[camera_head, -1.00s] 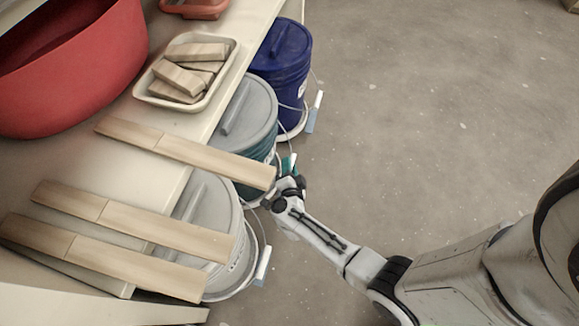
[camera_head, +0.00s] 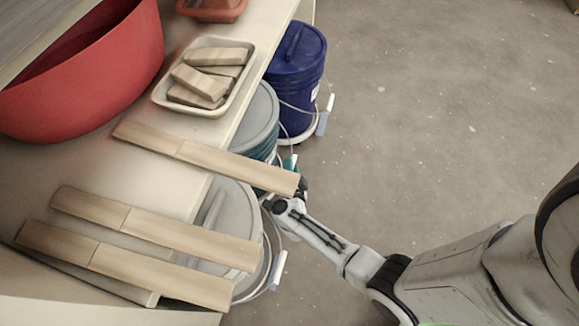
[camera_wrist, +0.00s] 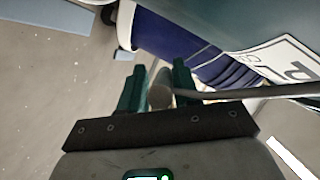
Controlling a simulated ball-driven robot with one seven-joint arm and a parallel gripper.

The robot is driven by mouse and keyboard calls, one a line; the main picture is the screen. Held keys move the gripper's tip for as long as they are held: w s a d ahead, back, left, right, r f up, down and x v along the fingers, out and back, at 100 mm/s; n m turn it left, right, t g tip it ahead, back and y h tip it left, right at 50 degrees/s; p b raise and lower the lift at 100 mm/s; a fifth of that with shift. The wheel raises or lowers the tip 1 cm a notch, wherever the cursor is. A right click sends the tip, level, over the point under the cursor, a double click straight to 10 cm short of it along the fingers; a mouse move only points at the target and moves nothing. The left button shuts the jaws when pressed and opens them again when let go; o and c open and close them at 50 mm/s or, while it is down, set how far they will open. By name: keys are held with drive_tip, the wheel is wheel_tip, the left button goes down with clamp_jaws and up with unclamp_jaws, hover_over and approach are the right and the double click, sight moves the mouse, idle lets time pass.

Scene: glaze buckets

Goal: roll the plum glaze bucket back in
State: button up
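No bucket is clearly plum-coloured in these pictures. The teal bucket with a grey lid (camera_head: 262,112) stands partly under the shelf, between the other two buckets. Its side, with a white label (camera_wrist: 285,62) I cannot fully read, fills the upper right of the wrist view. My gripper (camera_head: 294,172) is at its outer side; in the wrist view my green fingers (camera_wrist: 160,82) close around the grey-brown handle grip (camera_wrist: 160,95), whose wire runs right. A dark blue bucket (camera_head: 296,75) stands behind, and a pale grey bucket (camera_head: 224,212) in front, both with handles hanging outward.
Wooden boards (camera_head: 205,158) stick out over the shelf edge above the buckets. A white tray of wooden blocks (camera_head: 163,98) and a red basin (camera_head: 110,85) sit on the shelf (camera_head: 160,175). The grey floor (camera_head: 430,110) to the right is clear.

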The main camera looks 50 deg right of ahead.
drive_tip(key=shift+o, duration=1.1)
drive_tip(key=shift+w+a, duration=0.2)
drive_tip(key=p+v, duration=0.3)
drive_tip(key=v, duration=0.4)
drive_tip(key=shift+s+a, duration=0.15)
drive_tip(key=shift+a, duration=0.05)
